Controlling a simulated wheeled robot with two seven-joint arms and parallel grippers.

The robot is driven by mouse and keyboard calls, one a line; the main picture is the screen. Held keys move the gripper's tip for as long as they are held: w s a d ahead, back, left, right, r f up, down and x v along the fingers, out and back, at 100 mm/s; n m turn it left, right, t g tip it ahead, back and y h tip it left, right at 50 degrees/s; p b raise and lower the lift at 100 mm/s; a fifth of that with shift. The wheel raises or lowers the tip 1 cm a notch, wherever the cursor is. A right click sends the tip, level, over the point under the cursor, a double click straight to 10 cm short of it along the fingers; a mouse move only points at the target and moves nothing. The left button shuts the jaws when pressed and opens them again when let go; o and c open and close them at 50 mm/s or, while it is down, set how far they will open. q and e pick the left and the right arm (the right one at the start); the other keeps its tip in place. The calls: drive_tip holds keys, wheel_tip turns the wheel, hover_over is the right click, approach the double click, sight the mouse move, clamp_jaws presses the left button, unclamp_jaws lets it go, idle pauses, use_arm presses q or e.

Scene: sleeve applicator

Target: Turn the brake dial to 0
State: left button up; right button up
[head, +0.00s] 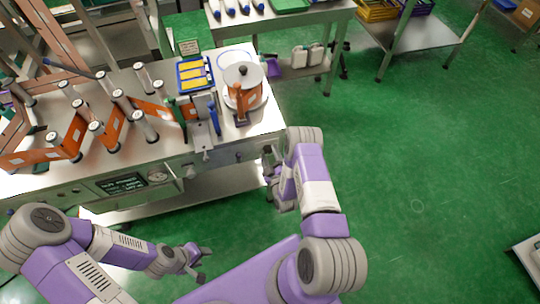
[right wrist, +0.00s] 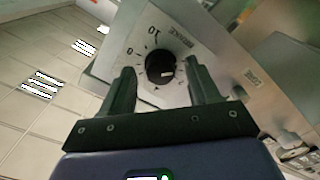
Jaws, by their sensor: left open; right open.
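The brake dial (right wrist: 160,66) is a round black knob on a pale plate with a printed scale, seen in the right wrist view. A white mark shows on the knob's lower right part; numerals, including a 0, show at the plate's upper left. My right gripper (right wrist: 160,76) is open, with one finger on each side of the knob; a gap shows on both sides. In the head view, my right gripper (head: 269,163) is by the right end of the machine's front, and the dial is not clearly visible. My left gripper (head: 200,264) is open and empty over the floor.
The steel machine table (head: 105,166) carries orange web on several rollers, a white pot-like unit (head: 243,76) and a yellow-and-blue tray (head: 194,74). Its front has a display (head: 122,183). A side table (head: 290,18) stands behind.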

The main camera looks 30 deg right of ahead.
drive_tip(key=p+v, duration=0.3)
drive_tip(key=v, duration=0.4)
drive_tip(key=shift+s+p, duration=0.3)
drive_tip(key=shift+p, duration=0.05)
drive_tip(key=shift+w+a, duration=0.1)
idle(0.4)
drive_tip(key=s+a+f+m+g+y, duration=0.1)
drive_tip(key=a+f+m+g+y, duration=0.1)
drive_tip(key=a+m+g+y, duration=0.55)
drive_tip(key=s+a+r+m+g+y, duration=0.1)
drive_tip(key=s+a+r+g, duration=0.4)
drive_tip(key=s+a+g, duration=0.4)
drive_tip(key=s+a, duration=0.1)
drive_tip(key=s, duration=0.4)
drive_tip(key=shift+a+r+m, duration=0.2)
drive_tip(key=shift+m, duration=0.15)
